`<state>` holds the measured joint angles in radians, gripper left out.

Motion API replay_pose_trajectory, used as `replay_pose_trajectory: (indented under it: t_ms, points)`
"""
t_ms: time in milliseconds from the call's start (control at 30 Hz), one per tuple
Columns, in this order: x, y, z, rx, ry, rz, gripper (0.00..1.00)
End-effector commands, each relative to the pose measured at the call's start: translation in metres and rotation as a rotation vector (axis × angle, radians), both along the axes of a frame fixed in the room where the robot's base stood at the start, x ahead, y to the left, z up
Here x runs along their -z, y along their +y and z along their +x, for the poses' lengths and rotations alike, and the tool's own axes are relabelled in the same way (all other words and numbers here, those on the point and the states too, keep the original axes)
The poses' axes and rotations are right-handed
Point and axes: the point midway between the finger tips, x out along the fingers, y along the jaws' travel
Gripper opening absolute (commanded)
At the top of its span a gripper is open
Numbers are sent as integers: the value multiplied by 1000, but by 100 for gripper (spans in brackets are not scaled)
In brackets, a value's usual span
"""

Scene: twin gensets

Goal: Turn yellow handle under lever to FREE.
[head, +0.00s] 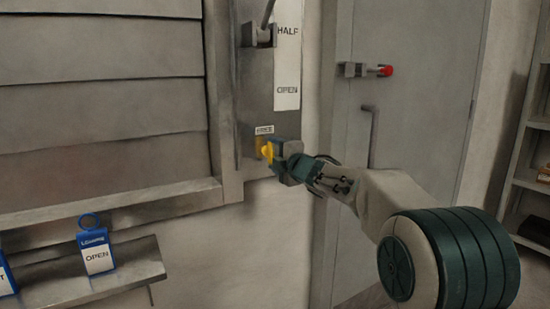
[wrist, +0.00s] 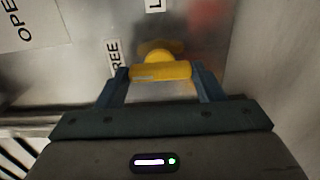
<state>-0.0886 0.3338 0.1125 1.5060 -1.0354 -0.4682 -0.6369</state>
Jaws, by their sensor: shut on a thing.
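The yellow handle (head: 267,151) sits on a grey wall panel, below the lever (head: 264,30) and just under a small FREE label (head: 264,130). My gripper (head: 276,154) is at the handle, coming from the right. In the wrist view, the yellow handle (wrist: 161,71) lies crosswise between the two blue fingers of my gripper (wrist: 160,80), which are shut on its ends. The FREE label (wrist: 115,58) is left of the handle there. Part of another label, showing "L", is above the handle in the wrist view.
HALF and OPEN marks are on a white strip (head: 287,60) above the handle. A grey door (head: 420,100) with a red-tipped latch (head: 384,71) stands to the right. Shelves are at far right.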

Motion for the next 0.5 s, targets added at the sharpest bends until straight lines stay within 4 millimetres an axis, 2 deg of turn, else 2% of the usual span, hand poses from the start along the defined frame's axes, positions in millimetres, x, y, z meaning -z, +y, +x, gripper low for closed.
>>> replay_pose_trajectory:
  t_ms: [367, 400, 467, 500]
  points:
    - [3, 1, 0, -2, 1, -9, 39]
    - [3, 1, 0, -2, 1, -9, 67]
    - [3, 1, 0, -2, 0, -9, 84]
    - [3, 1, 0, -2, 0, -7, 84]
